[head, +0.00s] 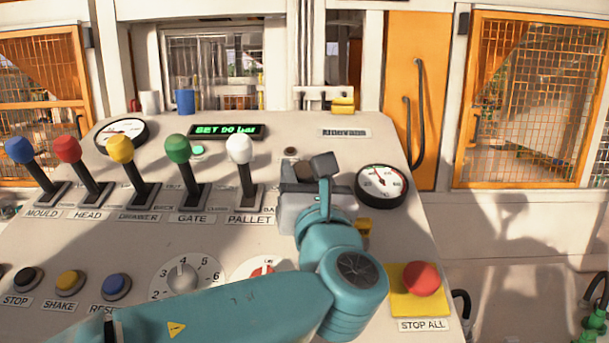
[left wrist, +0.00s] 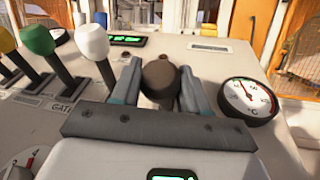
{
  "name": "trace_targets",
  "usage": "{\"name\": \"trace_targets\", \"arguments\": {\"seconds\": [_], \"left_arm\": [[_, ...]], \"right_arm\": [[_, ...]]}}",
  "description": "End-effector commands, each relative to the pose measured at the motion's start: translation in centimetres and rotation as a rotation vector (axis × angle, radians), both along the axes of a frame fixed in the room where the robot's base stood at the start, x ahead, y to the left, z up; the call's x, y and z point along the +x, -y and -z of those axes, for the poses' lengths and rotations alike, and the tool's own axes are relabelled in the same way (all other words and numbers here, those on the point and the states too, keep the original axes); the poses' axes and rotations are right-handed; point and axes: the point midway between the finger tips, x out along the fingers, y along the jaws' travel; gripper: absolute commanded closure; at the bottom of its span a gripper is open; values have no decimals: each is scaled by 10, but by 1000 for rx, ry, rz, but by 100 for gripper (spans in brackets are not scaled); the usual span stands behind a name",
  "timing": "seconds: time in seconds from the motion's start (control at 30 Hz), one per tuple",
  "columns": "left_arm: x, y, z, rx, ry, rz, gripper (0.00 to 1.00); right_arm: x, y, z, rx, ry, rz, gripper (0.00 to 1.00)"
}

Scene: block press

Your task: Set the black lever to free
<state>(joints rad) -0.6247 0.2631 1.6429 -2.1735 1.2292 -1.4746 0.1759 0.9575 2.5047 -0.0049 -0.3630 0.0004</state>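The black lever's dark round knob (left wrist: 160,78) shows in the left wrist view between the two fingers of my left gripper (left wrist: 160,88). Its shaft and label are hidden. In the head view a dark piece of the knob (head: 304,170) shows between the fingers of my left gripper (head: 307,174), at the right end of the lever row. The fingers stand close on both sides of the knob; whether they press on it I cannot tell. My right gripper is not in view.
To the left stand the white lever (head: 239,150), green lever (head: 178,150), yellow lever (head: 120,150), red lever (head: 68,150) and blue lever (head: 20,150). A red stop button (head: 421,278) lies near the front right corner.

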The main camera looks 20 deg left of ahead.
Motion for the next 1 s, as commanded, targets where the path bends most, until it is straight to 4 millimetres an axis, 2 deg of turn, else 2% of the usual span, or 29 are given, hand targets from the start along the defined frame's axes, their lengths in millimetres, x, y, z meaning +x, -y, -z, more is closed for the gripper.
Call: {"name": "trace_targets", "arguments": {"seconds": [0.03,0.07,0.33,0.47,0.57,0.8,1.0], "left_arm": [[0,1,2,1,-4,1,40],[0,1,2,1,-3,1,33],[0,1,1,1,-2,1,33],[-8,6,4,1,-1,3,33],[-24,14,9,1,0,5,33],[-79,44,25,2,0,8,33],[-117,64,36,2,-1,6,33]], "right_arm": [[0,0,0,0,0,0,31],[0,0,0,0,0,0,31],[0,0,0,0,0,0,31],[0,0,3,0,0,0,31],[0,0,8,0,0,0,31],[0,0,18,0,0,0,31],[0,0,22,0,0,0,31]]}}
